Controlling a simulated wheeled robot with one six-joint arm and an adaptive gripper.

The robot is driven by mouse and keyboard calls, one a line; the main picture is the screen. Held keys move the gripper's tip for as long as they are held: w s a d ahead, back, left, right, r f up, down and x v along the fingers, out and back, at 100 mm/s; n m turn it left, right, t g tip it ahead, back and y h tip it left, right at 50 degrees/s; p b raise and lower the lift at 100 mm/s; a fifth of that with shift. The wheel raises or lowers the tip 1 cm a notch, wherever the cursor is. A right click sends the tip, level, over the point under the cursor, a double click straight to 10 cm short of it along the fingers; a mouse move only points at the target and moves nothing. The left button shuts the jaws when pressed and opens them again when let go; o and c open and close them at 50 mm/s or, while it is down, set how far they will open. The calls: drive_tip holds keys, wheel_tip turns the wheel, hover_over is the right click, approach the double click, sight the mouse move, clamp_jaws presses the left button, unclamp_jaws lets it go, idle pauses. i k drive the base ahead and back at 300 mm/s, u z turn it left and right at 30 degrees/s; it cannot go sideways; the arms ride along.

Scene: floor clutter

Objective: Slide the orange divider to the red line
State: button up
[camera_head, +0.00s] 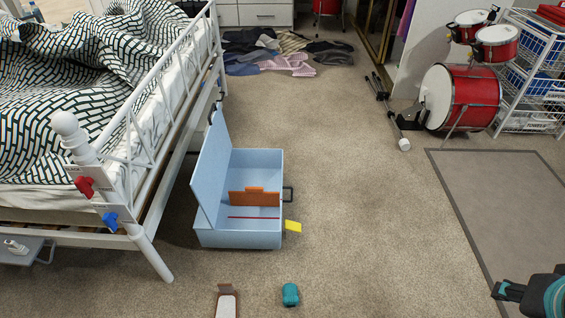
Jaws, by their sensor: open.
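A light blue open case (237,240) lies on the carpet beside the bed, its lid raised on the left side. The orange divider (262,198) stands upright inside it, with a small raised tab on its top edge. The red line (253,218) runs across the case, nearer to me than the divider, with a gap between them. My gripper (507,291) is at the lower right edge, open and empty, far from the case. Part of it is cut off by the frame.
A white bed frame (105,200) stands close to the left of the case. A teal object (290,294) and a brown-and-white object (226,302) lie in front. Red drums (474,100) stand far right.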

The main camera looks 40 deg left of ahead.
sight(252, 195)
drive_tip(key=i, duration=1.6)
drive_tip(key=u, duration=1.75)
drive_tip(key=i, duration=0.5)
drive_tip(key=z, duration=0.05)
